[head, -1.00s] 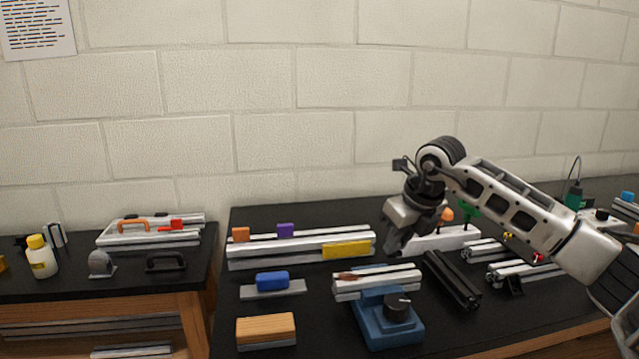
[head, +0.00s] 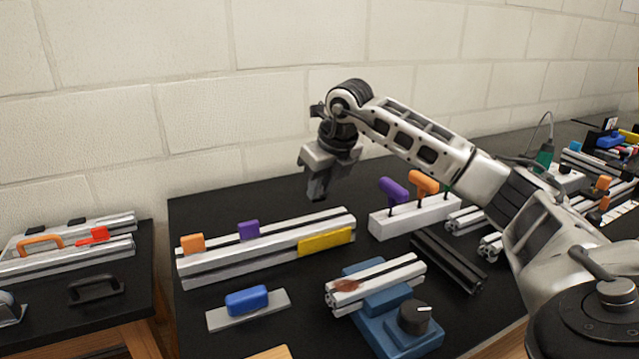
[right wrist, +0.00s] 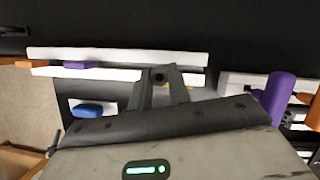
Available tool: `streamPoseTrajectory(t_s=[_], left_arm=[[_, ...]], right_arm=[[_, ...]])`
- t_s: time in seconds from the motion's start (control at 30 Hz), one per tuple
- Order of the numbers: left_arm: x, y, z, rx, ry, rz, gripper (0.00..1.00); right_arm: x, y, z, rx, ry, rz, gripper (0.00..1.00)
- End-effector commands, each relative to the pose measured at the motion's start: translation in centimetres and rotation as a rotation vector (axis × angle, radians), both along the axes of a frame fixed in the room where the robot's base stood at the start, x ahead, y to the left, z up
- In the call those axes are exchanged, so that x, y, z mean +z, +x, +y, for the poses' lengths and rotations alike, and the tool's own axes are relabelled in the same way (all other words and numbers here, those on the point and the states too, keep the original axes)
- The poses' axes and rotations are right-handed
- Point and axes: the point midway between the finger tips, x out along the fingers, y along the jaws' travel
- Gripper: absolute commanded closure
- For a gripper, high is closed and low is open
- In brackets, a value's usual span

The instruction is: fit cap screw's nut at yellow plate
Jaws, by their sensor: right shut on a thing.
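The yellow plate (head: 325,241) lies against the front face of the right end of a light double rail (head: 270,247). My right gripper (head: 317,196) is above and behind that plate, fingers pointing down. In the right wrist view its fingertips (right wrist: 160,78) are shut on a small dark piece, probably the nut (right wrist: 159,77), over the rail (right wrist: 110,56). The fingers hide most of the plate in that view. I cannot make out the cap screw. My left gripper is not in view.
Orange (head: 192,243) and purple (head: 248,230) blocks stand on the rail's left part. A blue block (head: 246,301) sits on a grey plate in front. A blue fixture (head: 398,327) holds a short rail. A tool rack (head: 412,216) with purple and orange handles stands to the right.

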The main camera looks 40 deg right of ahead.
Motion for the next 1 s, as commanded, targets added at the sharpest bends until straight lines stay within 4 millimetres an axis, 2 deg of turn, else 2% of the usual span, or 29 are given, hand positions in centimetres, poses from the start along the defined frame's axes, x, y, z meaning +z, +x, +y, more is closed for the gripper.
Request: streamPoseTrajectory(t_s=[0.3, 0.53, 1.0], left_arm=[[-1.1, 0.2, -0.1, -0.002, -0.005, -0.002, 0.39], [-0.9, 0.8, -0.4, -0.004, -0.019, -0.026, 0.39], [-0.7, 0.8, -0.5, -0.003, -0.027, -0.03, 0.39]], right_arm=[[-2.4, -0.1, 0.0, 0.001, -0.001, 0.003, 1.0], [-4.2, 0.0, 0.0, 0.0, -0.001, 0.001, 1.0], [-4.6, 0.0, 0.0, 0.001, -0.001, 0.001, 1.0]])
